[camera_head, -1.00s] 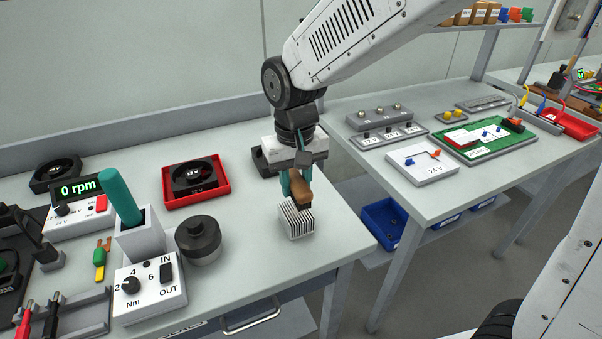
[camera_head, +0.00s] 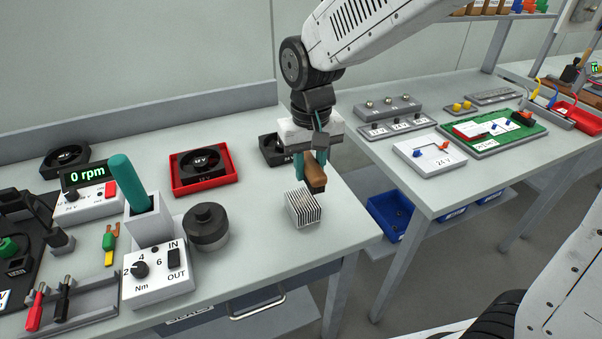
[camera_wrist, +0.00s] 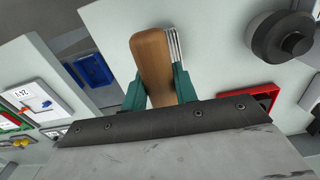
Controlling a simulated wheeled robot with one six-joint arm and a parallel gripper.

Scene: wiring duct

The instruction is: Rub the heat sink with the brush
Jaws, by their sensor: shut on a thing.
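The heat sink (camera_head: 302,209), a small silvery finned block, sits on the bench near its right end. My gripper (camera_head: 311,170) is shut on the brush (camera_head: 315,180), which has a brown wooden handle. The brush is behind and slightly right of the heat sink in the head view, and looks raised above the bench. In the wrist view the brush (camera_wrist: 152,65) lies between the teal fingers (camera_wrist: 158,92) and partly hides the heat sink (camera_wrist: 173,45). The bristles are not clearly visible, and I cannot tell whether the brush touches the fins.
A dark round knob (camera_head: 206,226) stands left of the heat sink, beside a white torque box (camera_head: 158,275). A red tray (camera_head: 203,172) with a fan and another dark fan (camera_head: 273,150) lie behind. A gap separates this bench from the right-hand one.

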